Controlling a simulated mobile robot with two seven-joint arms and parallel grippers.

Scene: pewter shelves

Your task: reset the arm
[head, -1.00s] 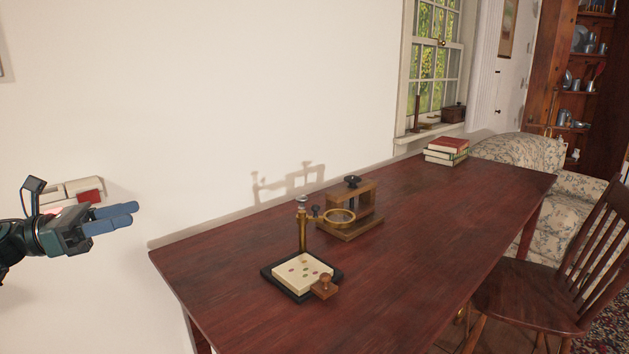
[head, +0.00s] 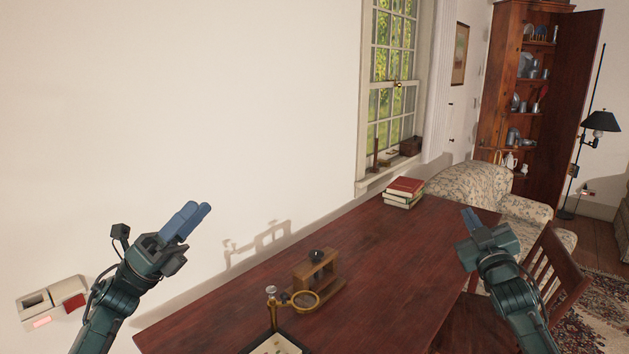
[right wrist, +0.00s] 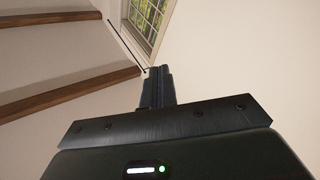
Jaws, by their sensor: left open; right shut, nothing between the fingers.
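My left gripper (head: 198,211) is raised at the left in the head view, in front of the white wall. Its blue fingers point up and to the right. They are open with nothing between them. My right gripper (head: 467,217) is raised at the right, in front of the far end of the table in the picture. Its fingers are shut and empty. They also show together in the right wrist view (right wrist: 157,78), pointing away from the camera. Neither gripper is seen touching anything.
The dark red table (head: 390,250) carries a brass-ringed instrument (head: 304,299), a wooden stand (head: 318,272) and stacked books (head: 403,192). A wooden chair (head: 553,275) stands at the right, near my right arm. An armchair (head: 470,185) and open cupboard (head: 508,90) are behind.

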